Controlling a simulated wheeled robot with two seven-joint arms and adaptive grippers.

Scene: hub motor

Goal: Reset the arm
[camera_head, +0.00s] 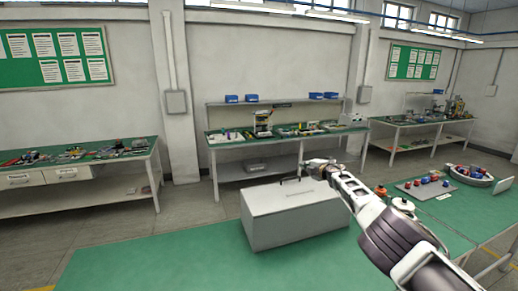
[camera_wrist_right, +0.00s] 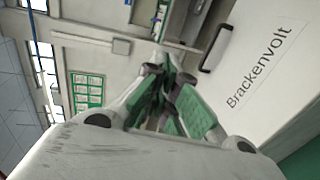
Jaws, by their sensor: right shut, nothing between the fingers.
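My right arm comes in from the lower right in the head view. My right gripper (camera_head: 318,165) is above the right end of a closed light-grey box (camera_head: 292,213) with a dark handle on top. In the right wrist view the gripper's green-padded fingers (camera_wrist_right: 168,88) are shut with nothing between them. The box (camera_wrist_right: 275,60) shows there at the right, with its handle and the label "Brackenvolt". Whether the gripper touches the box I cannot tell. My left gripper is not in view.
The box stands on a green-topped table (camera_head: 160,262), whose left part is clear. To the right are a grey board (camera_head: 412,193) with red and blue parts and a round tray (camera_head: 490,181) of parts. Workbenches (camera_head: 250,145) stand along the back wall.

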